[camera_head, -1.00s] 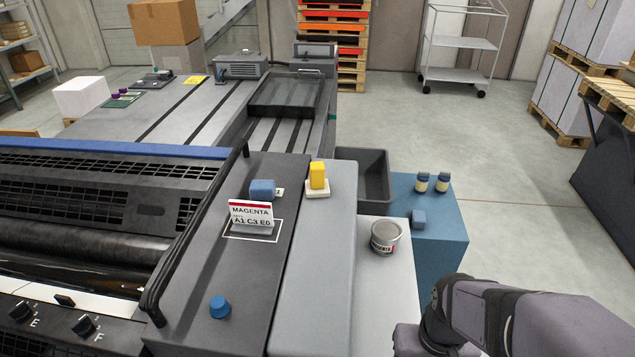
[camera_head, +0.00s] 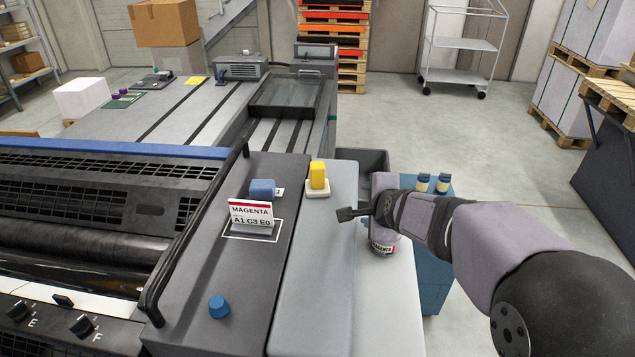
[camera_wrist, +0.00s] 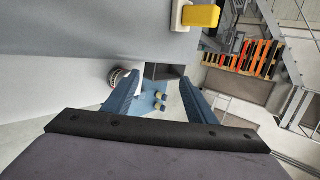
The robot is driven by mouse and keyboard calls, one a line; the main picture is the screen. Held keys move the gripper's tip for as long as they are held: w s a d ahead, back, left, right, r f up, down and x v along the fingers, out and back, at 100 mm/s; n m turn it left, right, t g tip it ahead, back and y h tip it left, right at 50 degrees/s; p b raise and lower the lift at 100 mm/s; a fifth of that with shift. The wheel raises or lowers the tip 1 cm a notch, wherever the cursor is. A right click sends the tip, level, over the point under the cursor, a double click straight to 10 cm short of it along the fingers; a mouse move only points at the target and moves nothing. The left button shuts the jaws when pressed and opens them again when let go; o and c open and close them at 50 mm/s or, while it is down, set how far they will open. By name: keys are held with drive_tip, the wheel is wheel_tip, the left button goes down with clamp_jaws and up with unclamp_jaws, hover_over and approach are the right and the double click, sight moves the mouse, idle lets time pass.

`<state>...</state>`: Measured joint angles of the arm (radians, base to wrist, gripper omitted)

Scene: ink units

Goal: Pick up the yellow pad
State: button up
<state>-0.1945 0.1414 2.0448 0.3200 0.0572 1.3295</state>
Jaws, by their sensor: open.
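The yellow pad (camera_head: 318,174) stands upright on a small white base (camera_head: 317,193) on the light grey ledge. It also shows at the top of the wrist view (camera_wrist: 201,17), above and right of my fingers. My gripper (camera_head: 345,214) is over the ledge, a little to the right of the pad and nearer the camera, apart from it. In the wrist view my gripper (camera_wrist: 159,76) has two blue fingers spread wide with nothing between them.
A blue block (camera_head: 262,188) and a MAGENTA card (camera_head: 251,213) are left of the pad. A blue knob-like piece (camera_head: 219,307) sits nearer. A labelled can (camera_head: 383,247) is partly hidden beneath my arm. A dark bin (camera_head: 366,160) and small jars (camera_head: 433,184) are to the right.

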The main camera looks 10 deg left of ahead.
sight(320, 173)
drive_tip(key=w+a+r+m+t, duration=0.3)
drive_tip(key=w+r+m, duration=0.2)
drive_tip(key=r+m, duration=0.1)
drive_tip(key=w+a+r+m+t, duration=0.2)
drive_tip(key=w+r+m+t, duration=0.1)
drive_tip(key=w+r+m, duration=0.3)
drive_tip(key=a+f+m, duration=0.1)
drive_tip(key=a+f, duration=0.1)
drive_tip(key=a+f+m+g, duration=0.1)
drive_tip(key=a+f+m, duration=0.1)
drive_tip(key=f, duration=0.1)
drive_tip(key=a+f+m+b, duration=0.1)
drive_tip(key=a+f, duration=0.1)
drive_tip(key=shift+s+f+m+g, duration=0.15)
drive_tip(key=shift+s+m+g, duration=0.1)
drive_tip(key=shift+m+g, duration=0.15)
drive_tip(key=f, duration=0.2)
drive_tip(key=s+f+g, duration=0.1)
drive_tip(key=shift+s+a+f, duration=0.1)
drive_tip(key=shift+a+f, duration=0.05)
drive_tip(key=shift+a, duration=0.2)
drive_tip(key=shift+s+f, duration=0.15)
drive_tip(key=shift+f, duration=0.2)
drive_tip(key=shift+p+x, duration=0.5)
drive_tip(key=shift+x, duration=0.6)
drive_tip(key=shift+a, duration=0.1)
